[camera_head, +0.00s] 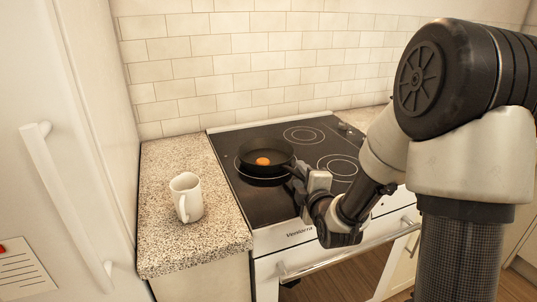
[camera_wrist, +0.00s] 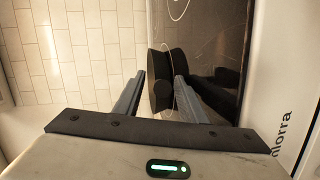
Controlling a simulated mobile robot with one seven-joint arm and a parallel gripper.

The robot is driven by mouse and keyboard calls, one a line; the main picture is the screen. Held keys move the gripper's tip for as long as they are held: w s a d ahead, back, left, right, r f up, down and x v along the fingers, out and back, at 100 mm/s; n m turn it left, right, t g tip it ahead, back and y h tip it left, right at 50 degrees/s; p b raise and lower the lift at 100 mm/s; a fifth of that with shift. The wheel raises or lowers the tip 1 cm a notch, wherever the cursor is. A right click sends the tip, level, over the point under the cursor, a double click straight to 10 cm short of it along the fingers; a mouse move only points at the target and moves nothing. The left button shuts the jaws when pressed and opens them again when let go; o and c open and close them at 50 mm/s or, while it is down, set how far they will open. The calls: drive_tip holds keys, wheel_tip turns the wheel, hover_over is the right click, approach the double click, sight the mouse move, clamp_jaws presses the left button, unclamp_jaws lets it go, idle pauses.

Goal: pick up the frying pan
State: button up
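The black frying pan (camera_head: 252,160) is over the back left part of the black cooktop, with a round orange item (camera_head: 263,161) in it. Its handle points towards my gripper, at the front right. In the wrist view the dark pan (camera_wrist: 158,60) shows between and beyond the fingertips, with its handle end-on. My gripper (camera_head: 303,178) is at the handle. In the wrist view its two fingers (camera_wrist: 161,78) stand apart on either side of the handle, with gaps visible. I cannot tell whether either finger touches the handle, or whether the pan rests flat.
The cooktop (camera_head: 320,140) belongs to a white oven with a front bar handle (camera_head: 335,257). A white mug (camera_head: 187,198) stands on the speckled counter (camera_head: 160,235) at left. A tall white door (camera_head: 75,110) is further left. A tiled wall (camera_head: 230,65) is behind.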

drive_tip(key=shift+w, duration=0.1)
clamp_jaws()
drive_tip(key=shift+r, duration=0.25)
